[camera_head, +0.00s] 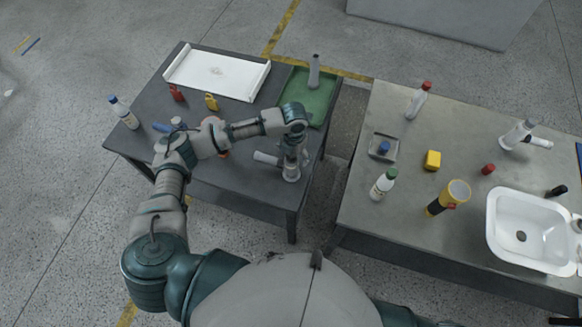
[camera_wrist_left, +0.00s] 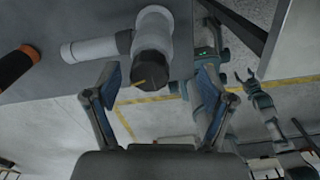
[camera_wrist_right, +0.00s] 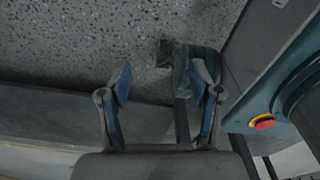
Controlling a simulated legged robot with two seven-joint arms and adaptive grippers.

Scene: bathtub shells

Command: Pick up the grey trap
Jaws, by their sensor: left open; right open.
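The grey trap (camera_head: 267,158), a light grey pipe piece with a side branch, is on the dark left table near its front right corner. In the left wrist view the trap (camera_wrist_left: 153,36) has a dark round cap that faces me. My left gripper (camera_wrist_left: 160,80) is open, with its fingers on either side of the cap and visible gaps. In the head view this gripper (camera_head: 293,150) is over the trap and hides part of it. My right gripper (camera_wrist_right: 160,82) is open and empty, away from the tables' objects; the head view does not show it.
A gap separates the tables.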

